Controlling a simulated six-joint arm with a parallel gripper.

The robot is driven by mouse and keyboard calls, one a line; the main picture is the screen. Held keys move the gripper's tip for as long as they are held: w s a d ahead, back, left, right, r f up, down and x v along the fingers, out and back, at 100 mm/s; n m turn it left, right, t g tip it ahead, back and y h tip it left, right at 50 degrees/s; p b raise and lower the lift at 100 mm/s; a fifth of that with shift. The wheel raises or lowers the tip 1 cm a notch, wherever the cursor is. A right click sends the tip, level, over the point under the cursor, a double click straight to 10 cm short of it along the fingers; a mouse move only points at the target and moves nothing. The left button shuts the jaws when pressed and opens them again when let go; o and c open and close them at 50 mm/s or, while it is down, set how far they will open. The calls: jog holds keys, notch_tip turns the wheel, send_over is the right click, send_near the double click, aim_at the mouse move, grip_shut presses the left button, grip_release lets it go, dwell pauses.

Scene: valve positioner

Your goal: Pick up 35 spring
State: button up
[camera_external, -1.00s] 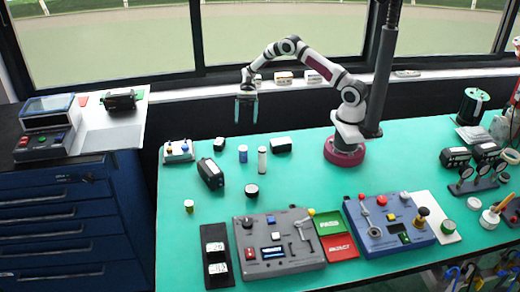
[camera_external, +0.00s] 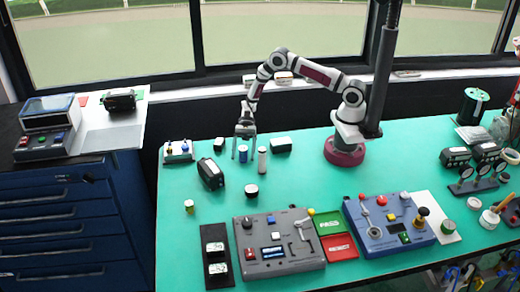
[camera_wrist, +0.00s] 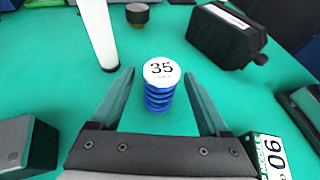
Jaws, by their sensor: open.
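The 35 spring is a blue coil with a white top marked "35". In the wrist view the spring (camera_wrist: 160,84) stands upright between the fingers, near their tips, with a gap on both sides. In the external view the spring (camera_external: 243,153) stands on the green table. My gripper (camera_external: 244,152) is open and points down at the spring. In the wrist view my gripper (camera_wrist: 157,88) shows both fingers spread and holding nothing. Whether the fingertips reach below the spring's top is hard to tell.
A white cylinder (camera_wrist: 98,33) stands close to the left finger; it also shows in the external view (camera_external: 262,160). A black box-shaped device (camera_wrist: 225,36) lies beyond, to the right. A dark block (camera_wrist: 28,143) is at lower left. A dark round knob (camera_wrist: 137,14) stands farther off.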

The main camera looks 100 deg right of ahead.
grip_shut()
dwell(0.4)
